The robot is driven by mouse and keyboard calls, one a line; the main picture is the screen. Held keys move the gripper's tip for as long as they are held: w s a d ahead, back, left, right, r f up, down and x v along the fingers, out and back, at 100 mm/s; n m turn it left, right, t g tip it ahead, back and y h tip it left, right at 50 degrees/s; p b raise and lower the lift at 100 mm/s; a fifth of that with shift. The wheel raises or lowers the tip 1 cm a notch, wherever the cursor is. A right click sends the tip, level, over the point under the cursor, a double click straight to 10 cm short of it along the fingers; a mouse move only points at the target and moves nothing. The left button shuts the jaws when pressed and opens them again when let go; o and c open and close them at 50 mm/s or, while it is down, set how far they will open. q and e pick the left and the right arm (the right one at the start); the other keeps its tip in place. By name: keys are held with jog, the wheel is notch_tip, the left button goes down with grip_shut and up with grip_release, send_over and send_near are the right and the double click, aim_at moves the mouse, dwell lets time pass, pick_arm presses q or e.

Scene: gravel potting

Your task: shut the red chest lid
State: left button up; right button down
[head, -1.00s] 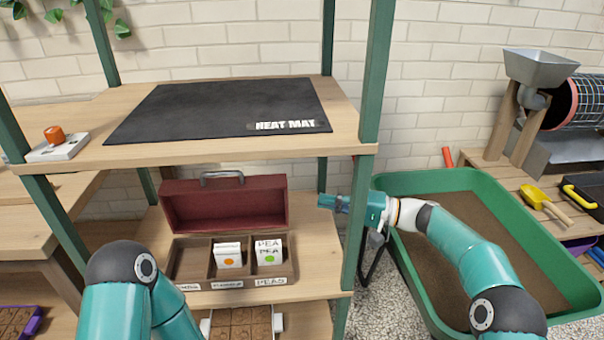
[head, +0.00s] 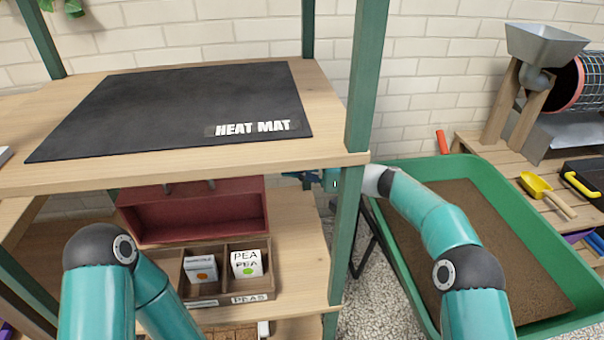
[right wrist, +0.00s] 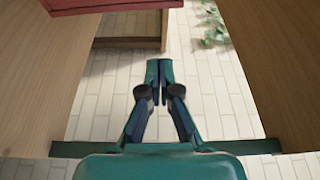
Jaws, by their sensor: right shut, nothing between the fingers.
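The red chest (head: 195,216) stands on the lower shelf with its lid (head: 205,192) raised at the back. The top of the lid is hidden behind the upper shelf. The chest's wooden compartments hold two seed packets (head: 246,263). My right gripper (head: 305,178) is to the right of the lid, just under the upper shelf's edge and partly hidden by it. In the right wrist view my right gripper (right wrist: 158,66) is shut and empty, with the red lid (right wrist: 115,5) at the upper left, apart from the fingers. My left arm is in front of the chest; its gripper is out of frame.
The upper shelf (head: 170,165) with the heat mat (head: 180,110) lies above the chest. A green post (head: 345,240) stands between the chest and my right forearm. A green soil tub (head: 490,200) is at the right. The lower shelf right of the chest is clear.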

jog(key=shift+s+a+b, duration=0.55)
jog(key=shift+s+a, duration=0.3)
jog(key=shift+a, duration=0.15)
jog(key=shift+s+a+b, duration=0.5)
jog(key=shift+s+a, duration=0.3)
jog(key=shift+a, duration=0.2)
